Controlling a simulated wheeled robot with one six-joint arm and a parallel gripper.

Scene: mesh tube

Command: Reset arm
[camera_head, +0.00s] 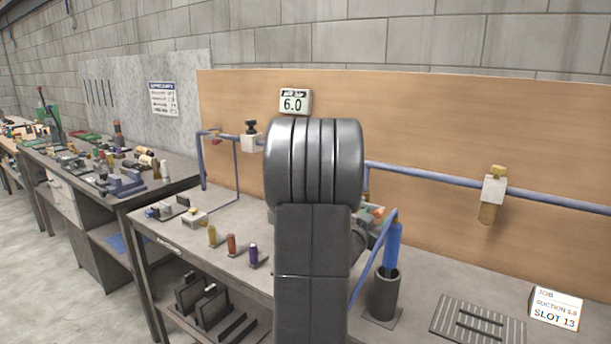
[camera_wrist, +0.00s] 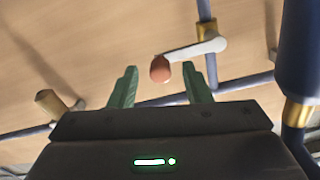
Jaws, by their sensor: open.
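My arm stands upright in the middle of the head view and hides part of the bench and board behind it. My gripper (camera_wrist: 160,88) shows in the wrist view with its two green fingers apart and nothing between them. Beyond the fingers, a white lever with an orange-red knob (camera_wrist: 160,69) sticks out from a blue pipe. The knob appears in line with the gap, and the fingers do not visibly hold it. The gripper itself is hidden in the head view.
A blue pipe (camera_head: 420,176) runs along the wooden board (camera_head: 430,120), with a white valve block (camera_head: 493,190). A dark cup (camera_head: 383,295) holds a blue tube (camera_head: 393,246). Small coloured pieces (camera_head: 231,243) stand at left.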

